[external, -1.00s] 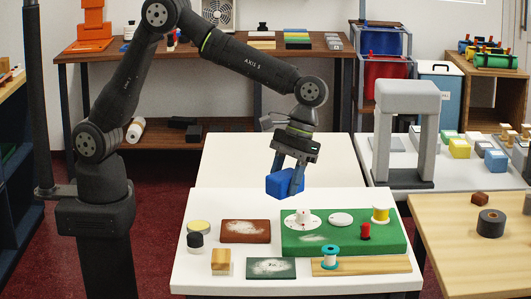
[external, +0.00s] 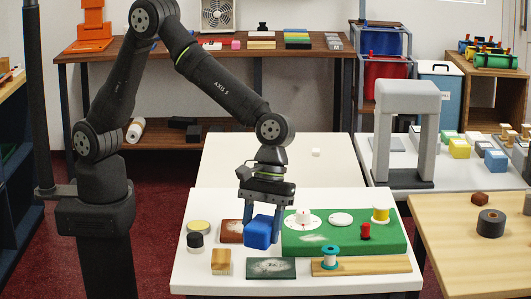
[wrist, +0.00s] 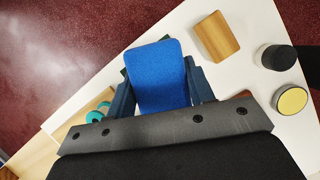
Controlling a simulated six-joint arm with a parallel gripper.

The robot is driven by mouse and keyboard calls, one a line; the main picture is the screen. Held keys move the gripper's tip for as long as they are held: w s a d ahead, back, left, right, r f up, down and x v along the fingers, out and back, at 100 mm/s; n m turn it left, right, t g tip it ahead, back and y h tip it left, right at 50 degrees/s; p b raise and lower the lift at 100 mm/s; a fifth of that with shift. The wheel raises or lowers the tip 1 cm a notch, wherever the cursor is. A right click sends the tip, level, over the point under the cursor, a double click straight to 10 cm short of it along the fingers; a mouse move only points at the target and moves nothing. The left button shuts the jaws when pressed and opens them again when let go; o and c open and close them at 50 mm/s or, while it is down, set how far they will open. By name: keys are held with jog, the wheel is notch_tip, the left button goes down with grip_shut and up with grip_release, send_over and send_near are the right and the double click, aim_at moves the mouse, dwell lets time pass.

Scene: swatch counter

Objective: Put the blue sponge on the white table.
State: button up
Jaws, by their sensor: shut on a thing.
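The blue sponge (external: 258,232) is a bright blue block between my gripper's fingers. My gripper (external: 263,238) is shut on it, with its fingers pointing down over the white table (external: 196,275). In the wrist view the sponge (wrist: 158,75) sits between the two dark fingers, and the table (wrist: 237,68) shows beside it. The sponge is in front of part of the rust-brown pad (external: 230,232) and beside the green board (external: 300,247). I cannot tell whether its underside touches anything.
A dark green pad (external: 270,268), a wooden block (external: 221,262), a black round piece (external: 195,241) and a yellow-topped disc (external: 199,227) stand nearby. A teal spool (external: 330,257) is on a wooden plank (external: 380,265). A grey arch (external: 432,120) stands right. The front-left table corner is bare.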

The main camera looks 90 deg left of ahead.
aim_at(262, 267)
jog(key=shift+f, duration=3)
jog(key=shift+f, duration=0.25)
jog(key=o, duration=1.1)
jog(key=v, duration=1.7)
jog(key=shift+r, duration=0.15)
jog(key=x, duration=1.7)
jog(key=shift+a, duration=0.1)
